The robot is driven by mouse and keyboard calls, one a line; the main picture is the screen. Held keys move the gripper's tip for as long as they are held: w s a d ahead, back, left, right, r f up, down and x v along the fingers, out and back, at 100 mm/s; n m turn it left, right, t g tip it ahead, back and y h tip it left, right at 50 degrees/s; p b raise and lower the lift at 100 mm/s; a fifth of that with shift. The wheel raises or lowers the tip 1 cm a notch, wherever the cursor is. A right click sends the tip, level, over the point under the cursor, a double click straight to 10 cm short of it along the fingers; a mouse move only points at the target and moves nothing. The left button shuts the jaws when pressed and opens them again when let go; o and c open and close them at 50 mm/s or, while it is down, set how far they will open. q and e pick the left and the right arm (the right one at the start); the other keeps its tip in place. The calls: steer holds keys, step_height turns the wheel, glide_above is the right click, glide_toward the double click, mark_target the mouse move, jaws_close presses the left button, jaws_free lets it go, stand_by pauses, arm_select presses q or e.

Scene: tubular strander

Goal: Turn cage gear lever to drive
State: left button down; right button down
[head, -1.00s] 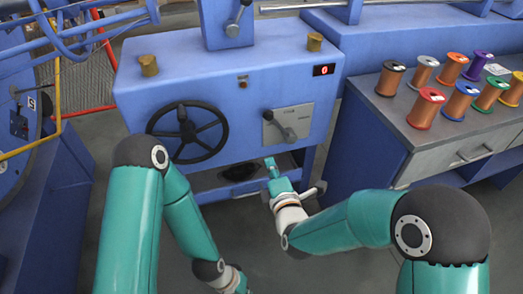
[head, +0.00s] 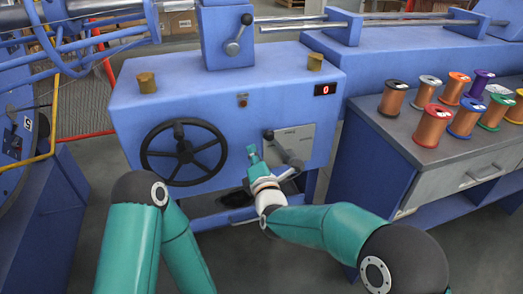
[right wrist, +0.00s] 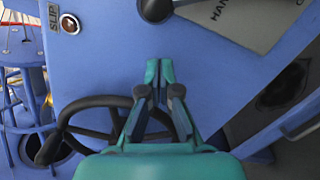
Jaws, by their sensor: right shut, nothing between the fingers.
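A grey lever with a dark knob (head: 268,134) sits on a grey plate (head: 304,136) on the blue cabinet front. A second lever with a dark knob (head: 246,19) is on the blue upper housing (head: 215,45). I cannot read which one is the cage gear lever. My right gripper (head: 252,150) is shut and empty, in front of the panel just left of and below the plate lever's knob. In the right wrist view the shut fingers (right wrist: 160,72) point up below that knob (right wrist: 155,10), apart from it in the picture. My left gripper is out of view.
A black handwheel (head: 184,152) is left of my right gripper. A red-digit display (head: 325,89) reads 0. A bench (head: 400,125) with several coloured wire spools stands at the right. Blue tubing and a yellow rail crowd the left.

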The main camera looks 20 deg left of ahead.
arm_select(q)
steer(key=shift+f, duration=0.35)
arm_select(e)
steer(key=shift+w+d+r, duration=0.3)
steer(key=shift+w+d, duration=0.15)
steer(key=shift+d, duration=0.05)
steer(key=shift+w+d+r, duration=0.3)
steer(key=shift+w+d, duration=0.1)
steer(key=shift+d, duration=0.1)
steer(key=shift+a+r, duration=0.1)
steer(key=shift+r, duration=0.05)
